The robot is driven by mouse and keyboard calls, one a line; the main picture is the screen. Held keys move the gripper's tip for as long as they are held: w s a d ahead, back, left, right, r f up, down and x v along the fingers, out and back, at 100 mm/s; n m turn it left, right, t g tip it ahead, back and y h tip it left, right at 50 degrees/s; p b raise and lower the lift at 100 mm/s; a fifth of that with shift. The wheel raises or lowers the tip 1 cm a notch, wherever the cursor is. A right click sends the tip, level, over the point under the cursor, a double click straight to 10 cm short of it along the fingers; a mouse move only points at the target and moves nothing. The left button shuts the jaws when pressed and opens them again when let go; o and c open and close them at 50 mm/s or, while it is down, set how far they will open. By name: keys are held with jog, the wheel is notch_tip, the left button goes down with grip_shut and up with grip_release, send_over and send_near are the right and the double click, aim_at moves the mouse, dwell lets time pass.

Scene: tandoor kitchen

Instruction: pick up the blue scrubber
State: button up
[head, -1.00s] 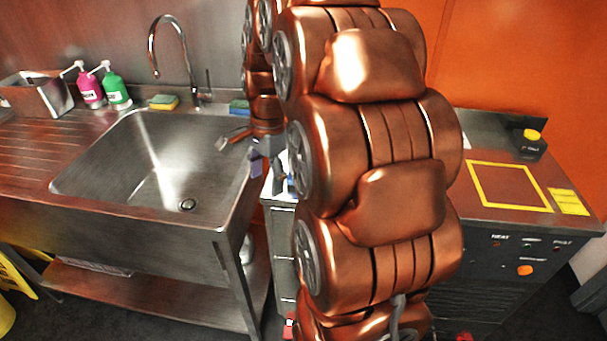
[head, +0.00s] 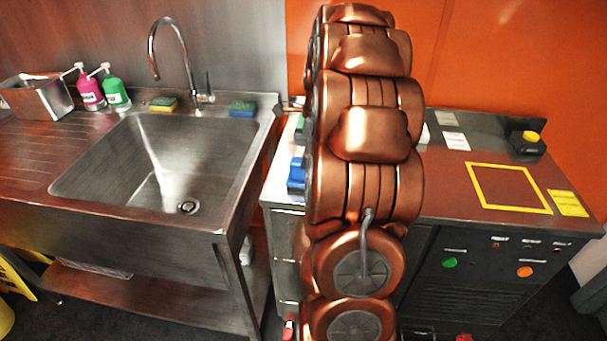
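A small blue block like a scrubber, with some green on it (head: 242,108), lies flat on the back right rim of the sink. A separate blue object (head: 297,175) shows partly past my arm on the counter right of the sink; what it is I cannot tell. My arm stands in front and hides most of my gripper. Only a small metal piece (head: 290,106), perhaps part of my gripper, shows left of the arm, apart from the scrubber on the rim. Its fingers cannot be made out.
The steel sink (head: 150,165) has a tall tap (head: 183,55) behind it. A yellow and green sponge (head: 163,104) lies left of the tap. Pink (head: 89,92) and green (head: 115,92) bottles and a metal bin (head: 38,98) stand further left. A counter panel with a yellow square (head: 510,188) is at right.

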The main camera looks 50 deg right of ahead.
aim_at(303, 173)
jog(key=shift+w+a+f+p, duration=0.15)
jog(key=shift+a+f+p, duration=0.15)
jog(key=shift+f, duration=0.15)
jog(key=f, duration=0.2)
jog(key=a+f+p, duration=0.1)
jog(key=shift+w, duration=0.35)
jog(key=shift+d+f, duration=0.1)
jog(key=shift+f, duration=0.3)
jog(key=shift+c, duration=0.3)
grip_shut()
